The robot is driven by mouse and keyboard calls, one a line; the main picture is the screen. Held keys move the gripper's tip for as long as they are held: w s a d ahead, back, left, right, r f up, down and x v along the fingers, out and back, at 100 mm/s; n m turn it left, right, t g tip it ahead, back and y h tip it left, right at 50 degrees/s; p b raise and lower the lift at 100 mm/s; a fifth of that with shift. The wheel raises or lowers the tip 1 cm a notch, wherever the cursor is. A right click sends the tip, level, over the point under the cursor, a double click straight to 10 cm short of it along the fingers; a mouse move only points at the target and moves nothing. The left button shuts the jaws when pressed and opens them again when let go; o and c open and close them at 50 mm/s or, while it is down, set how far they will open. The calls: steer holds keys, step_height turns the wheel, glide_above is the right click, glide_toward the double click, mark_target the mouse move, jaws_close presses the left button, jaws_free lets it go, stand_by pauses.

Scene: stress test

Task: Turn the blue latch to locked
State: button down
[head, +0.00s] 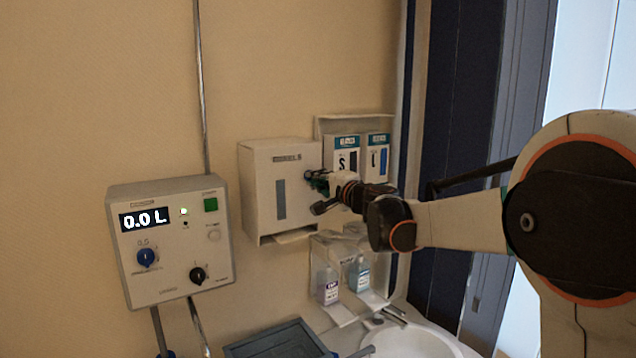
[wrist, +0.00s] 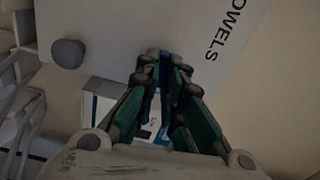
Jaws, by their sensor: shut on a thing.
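The blue latch (wrist: 164,62) shows as a small blue piece between my fingertips in the wrist view, at the edge of the white towel dispenser (wrist: 105,32). My gripper (wrist: 166,72) has green-sided fingers that are closed on the latch. In the head view my gripper (head: 314,181) is at the right side of the towel dispenser (head: 258,180), and the latch is hidden there. The fingers cover most of the latch, so I cannot tell which way it is turned.
Two glove boxes (head: 345,142) stand in a holder right behind my gripper. Below are two pump bottles (head: 328,287) and a sink (head: 415,345). A grey control box (head: 170,270) reading 0.0 L hangs on the left. A grey tray (head: 275,343) is at the bottom.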

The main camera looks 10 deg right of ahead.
steer(key=shift+m, duration=0.6)
steer(key=c, duration=1.7)
jaws_free()
steer(key=shift+d, duration=0.1)
steer(key=v, duration=1.2)
